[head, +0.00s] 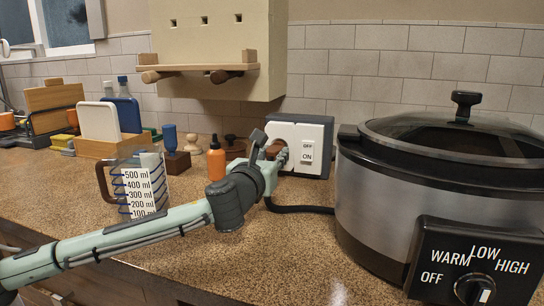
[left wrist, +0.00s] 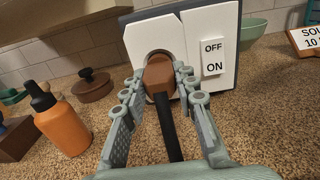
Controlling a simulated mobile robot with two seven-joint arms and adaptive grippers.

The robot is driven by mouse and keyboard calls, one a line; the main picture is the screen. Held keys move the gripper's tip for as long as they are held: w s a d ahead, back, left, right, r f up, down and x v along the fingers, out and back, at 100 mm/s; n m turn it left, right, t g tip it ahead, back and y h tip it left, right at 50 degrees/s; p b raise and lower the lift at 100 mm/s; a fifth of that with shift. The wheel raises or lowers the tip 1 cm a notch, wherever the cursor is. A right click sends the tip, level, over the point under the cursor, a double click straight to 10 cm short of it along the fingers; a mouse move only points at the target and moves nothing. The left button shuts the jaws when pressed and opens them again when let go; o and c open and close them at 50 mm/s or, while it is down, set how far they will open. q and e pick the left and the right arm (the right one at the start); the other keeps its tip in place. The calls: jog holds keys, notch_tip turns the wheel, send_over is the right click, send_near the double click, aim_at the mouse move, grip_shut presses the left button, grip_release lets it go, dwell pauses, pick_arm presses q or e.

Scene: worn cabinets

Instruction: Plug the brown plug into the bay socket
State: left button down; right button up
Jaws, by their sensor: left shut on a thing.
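The brown plug (head: 275,149) is between the fingers of my left gripper (head: 268,152), which is shut on it. In the left wrist view the plug (left wrist: 159,75) sits between the two fingertips (left wrist: 160,82), with its black cord trailing back toward the wrist. The bay socket (left wrist: 158,53) is a round recess in the white face of a grey-backed box (head: 315,130). The plug's front end is at the recess and covers most of it; I cannot tell how deep it sits. An OFF/ON switch (left wrist: 214,57) is beside it. My right gripper is not in view.
A slow cooker (head: 385,200) stands at right, with a black cord (head: 300,209) running to it. An orange bottle (head: 216,160) and a measuring jug (head: 140,185) stand left of the box. The front counter is clear.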

pick_arm(q)
jog(key=shift+w+d, duration=0.2)
jog(key=shift+w, duration=0.45)
jog(key=c, duration=1.1)
grip_release()
